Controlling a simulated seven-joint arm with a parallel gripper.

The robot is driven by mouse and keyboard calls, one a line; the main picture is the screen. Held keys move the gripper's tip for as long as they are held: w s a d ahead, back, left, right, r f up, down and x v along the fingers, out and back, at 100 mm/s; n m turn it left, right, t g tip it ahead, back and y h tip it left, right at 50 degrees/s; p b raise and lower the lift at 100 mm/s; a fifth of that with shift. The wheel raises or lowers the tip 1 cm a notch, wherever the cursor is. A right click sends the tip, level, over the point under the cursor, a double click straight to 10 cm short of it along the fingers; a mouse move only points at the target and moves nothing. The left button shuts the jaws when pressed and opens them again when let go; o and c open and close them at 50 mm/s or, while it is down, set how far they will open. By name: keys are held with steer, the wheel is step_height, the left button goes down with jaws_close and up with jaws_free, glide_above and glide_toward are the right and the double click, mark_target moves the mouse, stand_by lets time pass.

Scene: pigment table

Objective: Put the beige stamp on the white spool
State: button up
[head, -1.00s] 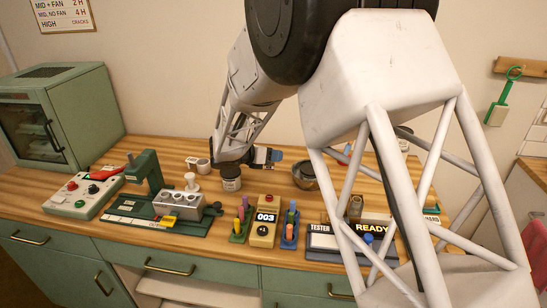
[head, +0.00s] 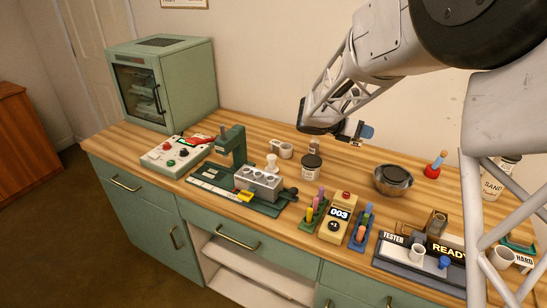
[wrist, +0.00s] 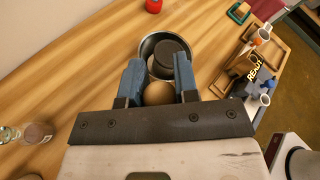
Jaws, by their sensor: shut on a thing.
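My gripper (head: 362,131) is raised above the table, behind and left of the metal bowl in the head view. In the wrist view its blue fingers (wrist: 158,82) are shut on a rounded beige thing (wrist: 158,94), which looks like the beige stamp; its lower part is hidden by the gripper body. In the head view the held thing cannot be made out. A small white spool-shaped thing (head: 272,161) stands upright by the green press, behind the metal block; it looks like the white spool. It is well left of my gripper and apart from it.
The metal bowl (head: 392,186) holds a dark round thing. A dark-lidded jar (head: 311,168) stands between the press (head: 232,145) and the bowl. Pen racks, the 003 counter (head: 338,216) and the tester (head: 420,254) line the front. A red flask (head: 434,166) stands at the back right.

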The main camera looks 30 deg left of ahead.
step_height(320, 180, up, 20)
steer(key=a+f+n+t+y, duration=0.1)
steer(key=a+n+t+y, duration=0.3)
steer(key=a+n+y, duration=1.1)
steer(key=s+a+n+g+y, duration=0.3)
steer(key=s+n+g+y, duration=0.25)
steer(key=s, duration=0.35)
steer(key=s+a+n+g+y, duration=0.35)
steer(key=s+n+g, duration=0.25)
steer(key=s, duration=0.2)
steer(key=shift+t+y, duration=0.25)
steer(key=shift+y, duration=0.15)
steer(key=f, duration=2.4)
steer(key=shift+d+f, duration=0.25)
steer(key=shift+d, duration=0.15)
steer(key=shift+f, duration=0.35)
